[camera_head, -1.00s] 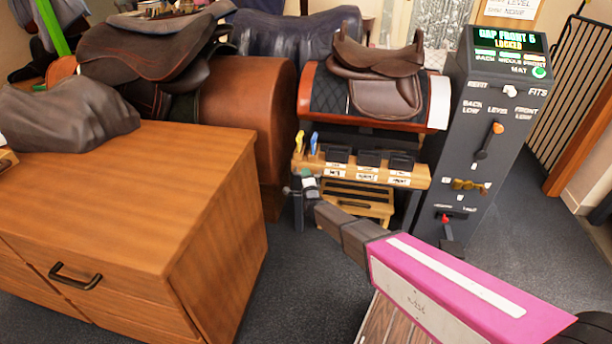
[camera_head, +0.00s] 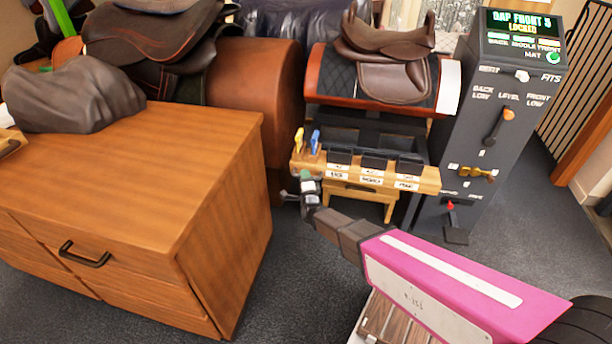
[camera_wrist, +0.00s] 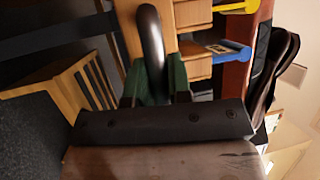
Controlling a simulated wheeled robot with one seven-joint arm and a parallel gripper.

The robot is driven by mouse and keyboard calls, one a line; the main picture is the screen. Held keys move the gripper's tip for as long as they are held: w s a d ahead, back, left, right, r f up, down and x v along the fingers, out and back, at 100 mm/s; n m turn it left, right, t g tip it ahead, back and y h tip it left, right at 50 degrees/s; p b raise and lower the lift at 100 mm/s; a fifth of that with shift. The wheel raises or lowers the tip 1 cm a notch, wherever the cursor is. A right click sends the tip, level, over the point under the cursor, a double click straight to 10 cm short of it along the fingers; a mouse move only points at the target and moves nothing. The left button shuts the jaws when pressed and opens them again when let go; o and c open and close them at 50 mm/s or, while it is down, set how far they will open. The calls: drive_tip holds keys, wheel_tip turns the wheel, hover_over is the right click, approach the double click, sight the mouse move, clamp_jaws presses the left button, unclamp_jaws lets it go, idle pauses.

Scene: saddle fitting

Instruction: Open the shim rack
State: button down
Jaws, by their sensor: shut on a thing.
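The shim rack (camera_head: 372,178) is a wooden front with labels and dark bins behind it, below a brown saddle in the head view. It stands out from the stand, with a dark space showing behind its bins. My gripper (camera_head: 306,186) is at the rack's left end. In the wrist view my gripper (camera_wrist: 157,85) has its green-padded fingers closed around a dark, rounded handle (camera_wrist: 151,38) beside the rack's wood. The fingertips' exact contact is partly hidden.
A grey control post (camera_head: 480,130) with levers and a screen reading "LOCKED" stands right of the rack. A wooden cabinet (camera_head: 215,170) stands at the left. A yellow tool (camera_head: 298,141) and a blue tool (camera_head: 315,141) stand at the rack's left end. Carpet is clear between.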

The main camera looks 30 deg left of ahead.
drive_tip(key=c, duration=1.1)
unclamp_jaws()
drive_tip(key=shift+o, duration=0.2)
drive_tip(key=v, duration=1)
drive_tip(key=shift+s+d, duration=0.2)
drive_tip(key=shift+s, duration=0.1)
drive_tip(key=shift+f, duration=0.1)
